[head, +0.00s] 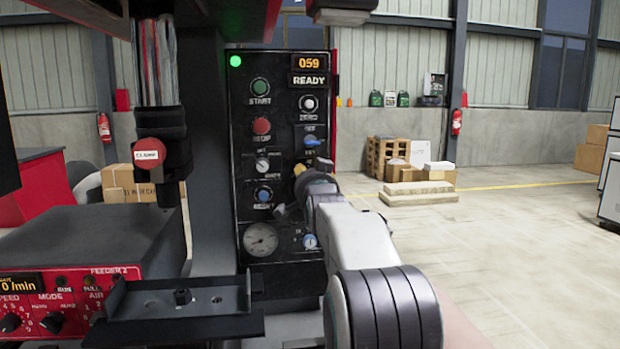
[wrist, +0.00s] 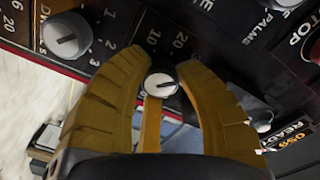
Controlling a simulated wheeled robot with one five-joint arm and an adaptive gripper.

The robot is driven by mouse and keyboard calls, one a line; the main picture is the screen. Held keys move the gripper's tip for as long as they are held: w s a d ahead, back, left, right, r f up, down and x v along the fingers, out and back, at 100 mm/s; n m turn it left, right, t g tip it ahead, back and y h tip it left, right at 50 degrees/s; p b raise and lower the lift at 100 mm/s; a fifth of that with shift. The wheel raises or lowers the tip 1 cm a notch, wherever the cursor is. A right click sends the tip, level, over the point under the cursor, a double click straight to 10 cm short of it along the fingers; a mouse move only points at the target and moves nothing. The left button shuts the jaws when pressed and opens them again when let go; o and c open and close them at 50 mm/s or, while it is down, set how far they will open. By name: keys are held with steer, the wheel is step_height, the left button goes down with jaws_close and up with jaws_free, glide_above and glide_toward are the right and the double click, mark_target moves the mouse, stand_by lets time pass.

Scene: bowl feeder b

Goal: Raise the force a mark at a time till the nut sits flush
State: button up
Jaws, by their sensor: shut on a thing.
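In the wrist view, my gripper (wrist: 160,66) has its two ochre fingers closed around a small grey-white knob (wrist: 159,84). A printed scale with 10 and 20 shows beside the knob. In the head view, my arm reaches the right side of the black control panel (head: 229,140) and hides the held knob. The panel displays read 059 (head: 309,62) and READY, and a green lamp (head: 235,62) is lit. A round gauge (head: 260,240) sits low on the panel. A small dark piece, perhaps the nut (head: 182,296), stands on the dark plate (head: 130,301); its seating is unclear.
A red feeder box (head: 90,255) stands at the left. A press head with a red-capped part (head: 150,153) hangs above the plate. Open floor lies at the right, with pallets (head: 418,193) behind.

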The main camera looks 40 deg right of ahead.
jaws_close()
steer(key=shift+m, duration=0.4)
steer(key=m+b, duration=0.1)
steer(key=m, duration=0.3)
steer(key=shift+b, duration=0.4)
steer(key=shift+r+m+b, duration=0.1)
steer(key=shift+m+b, duration=0.9)
steer(key=shift+m, duration=0.9)
steer(key=shift+a+r, duration=0.1)
steer(key=o, duration=0.7)
jaws_free()
steer(key=shift+w, duration=0.1)
steer(key=shift+o, duration=0.2)
